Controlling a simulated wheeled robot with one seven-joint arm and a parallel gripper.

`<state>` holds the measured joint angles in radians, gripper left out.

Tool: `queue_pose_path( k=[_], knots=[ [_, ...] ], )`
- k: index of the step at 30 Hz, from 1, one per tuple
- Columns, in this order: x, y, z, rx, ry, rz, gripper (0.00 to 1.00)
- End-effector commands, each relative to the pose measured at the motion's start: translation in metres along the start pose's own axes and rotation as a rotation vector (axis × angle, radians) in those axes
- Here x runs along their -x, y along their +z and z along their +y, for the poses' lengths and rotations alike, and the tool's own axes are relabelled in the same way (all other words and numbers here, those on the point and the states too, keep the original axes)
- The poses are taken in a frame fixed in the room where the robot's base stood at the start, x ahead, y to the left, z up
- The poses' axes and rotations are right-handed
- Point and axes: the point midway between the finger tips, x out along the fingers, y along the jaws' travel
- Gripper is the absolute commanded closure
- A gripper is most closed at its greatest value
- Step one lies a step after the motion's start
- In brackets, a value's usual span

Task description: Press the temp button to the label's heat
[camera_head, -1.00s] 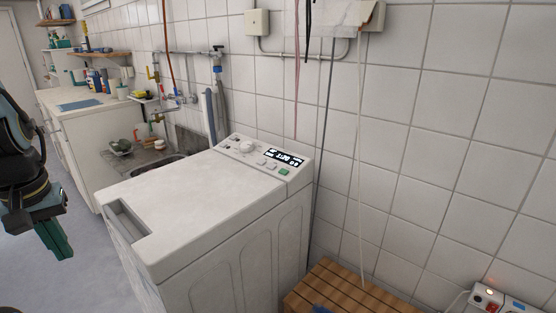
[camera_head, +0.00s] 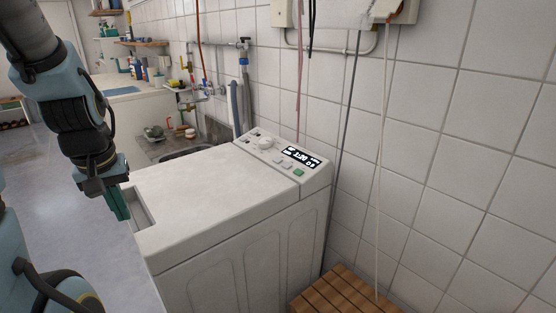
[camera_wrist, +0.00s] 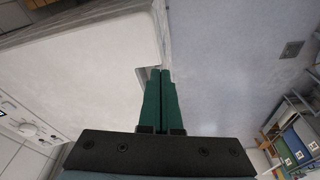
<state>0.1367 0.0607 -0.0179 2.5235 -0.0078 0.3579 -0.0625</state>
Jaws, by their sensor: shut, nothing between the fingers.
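A white top-loading washing machine (camera_head: 205,185) stands against the tiled wall. Its control panel (camera_head: 283,157) at the back has a round knob (camera_head: 263,143), small grey buttons (camera_head: 283,165), a green button (camera_head: 299,172) and a lit display (camera_head: 301,156). The display's text is too small to read surely. Which button is temp, I cannot tell. No care label is readable. My gripper (camera_head: 122,214) is at the machine's front left edge, away from the panel. In the wrist view its green fingers (camera_wrist: 160,75) are together and empty, and the panel (camera_wrist: 22,125) shows at left.
A slatted wooden stool (camera_head: 345,292) stands right of the machine. A sink (camera_head: 185,150) and pipes with valves are behind it. Cords (camera_head: 381,170) hang down the wall. A white counter (camera_head: 125,110) is at the back left. Grey floor lies open at left.

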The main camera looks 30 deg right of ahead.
Motion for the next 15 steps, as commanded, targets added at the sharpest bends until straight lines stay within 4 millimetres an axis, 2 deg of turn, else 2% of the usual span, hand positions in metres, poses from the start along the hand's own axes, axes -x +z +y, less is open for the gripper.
queue_pose_path(
  k=[5,8,9,11,12,15],
  knots=[
    [-0.008,-0.075,0.067,0.04,0.076,0.161,1.0],
    [-0.013,-0.117,0.12,0.083,0.158,0.26,1.0],
    [-0.014,-0.131,0.143,0.101,0.197,0.295,1.0],
    [-0.014,-0.149,0.179,0.131,0.26,0.344,1.0],
    [-0.015,-0.16,0.204,0.15,0.306,0.372,1.0],
    [-0.014,-0.179,0.264,0.202,0.424,0.427,1.0]
  ],
)
